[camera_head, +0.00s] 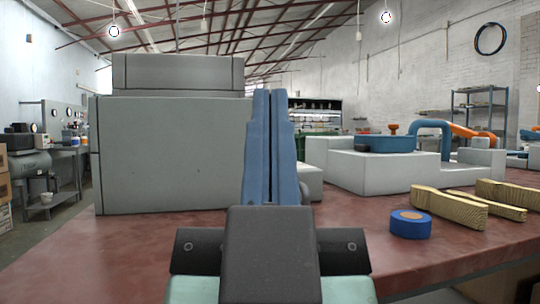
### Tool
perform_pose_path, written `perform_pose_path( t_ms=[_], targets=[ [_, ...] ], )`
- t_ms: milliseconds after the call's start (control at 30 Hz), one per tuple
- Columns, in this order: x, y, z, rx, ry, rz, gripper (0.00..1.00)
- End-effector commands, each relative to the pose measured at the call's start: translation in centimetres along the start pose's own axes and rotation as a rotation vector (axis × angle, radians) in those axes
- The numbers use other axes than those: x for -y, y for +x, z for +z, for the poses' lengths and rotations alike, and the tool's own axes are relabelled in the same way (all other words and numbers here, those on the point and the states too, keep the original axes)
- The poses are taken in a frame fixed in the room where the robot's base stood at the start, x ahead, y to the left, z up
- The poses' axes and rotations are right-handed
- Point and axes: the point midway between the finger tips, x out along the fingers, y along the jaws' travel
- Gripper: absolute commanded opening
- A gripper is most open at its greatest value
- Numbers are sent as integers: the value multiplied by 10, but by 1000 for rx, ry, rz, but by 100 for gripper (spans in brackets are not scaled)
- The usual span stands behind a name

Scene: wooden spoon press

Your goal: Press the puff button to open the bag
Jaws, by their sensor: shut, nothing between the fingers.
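My gripper (270,98) points away from me over the red table, its two blue fingers shut together with nothing between them. A short blue cylinder with a round orange-brown top (410,223) stands on the table at the right, apart from my gripper; it may be the puff button, but I cannot be sure. Farther back, a small orange knob (393,129) sits on a blue round part (385,143) on a light grey block. I cannot make out a bag. My gripper and wrist hide the middle of the table.
A large grey box-shaped machine (168,155) fills the left of the table (130,250). Wooden bars (450,207) lie at the right beside the blue cylinder. The light grey block (375,170) stands behind them. Bare table shows at front left and between my wrist and the cylinder.

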Motion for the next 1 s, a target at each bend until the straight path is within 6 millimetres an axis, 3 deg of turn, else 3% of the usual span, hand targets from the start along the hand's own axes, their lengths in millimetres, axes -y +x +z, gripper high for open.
perform_pose_path(
  t_ms=[467, 667, 1000],
  targets=[
    [0, 10, -9, 0, 0, 0, 0],
    [0, 43, -41, 0, 0, 0, 0],
    [0, 129, -122, -1, 0, -1, 0]
  ],
)
